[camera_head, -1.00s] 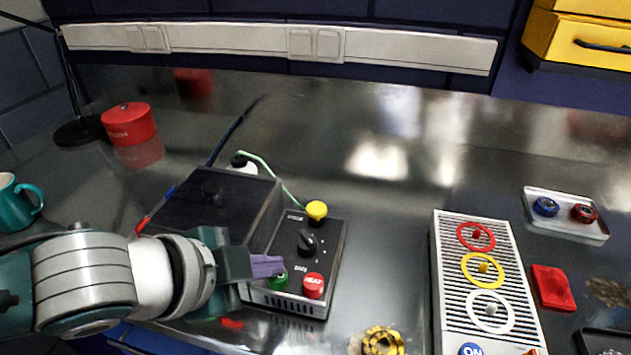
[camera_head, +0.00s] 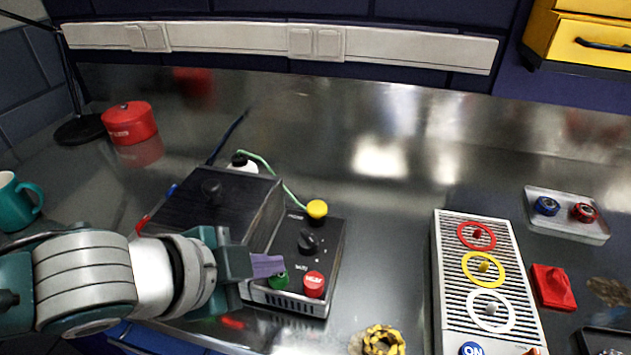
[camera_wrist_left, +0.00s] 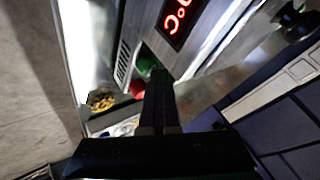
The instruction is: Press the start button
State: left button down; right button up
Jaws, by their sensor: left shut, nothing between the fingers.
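The black control box (camera_head: 330,250) stands on the bench with a green button (camera_head: 278,281) and a red button (camera_head: 314,284) near its front edge. My right gripper is not in view.
A dark lidded box (camera_head: 215,210) adjoins the control box on the left. A slotted grey panel (camera_head: 487,275) with coloured rings stands to the right. The bench behind the boxes is largely clear.

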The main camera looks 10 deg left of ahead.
pick_arm(q)
jog(key=shift+s+a+f, duration=0.1)
jog(key=shift+s+f, duration=0.05)
jog(key=shift+f, duration=0.45)
jog(key=shift+r+p, duration=0.35)
jog(key=shift+p, duration=0.05)
jog(key=shift+s, duration=0.1)
notch_tip(320, 180, up, 6)
jog(key=p, duration=0.6)
jog(key=shift+r, duration=0.15)
dwell(0.4)
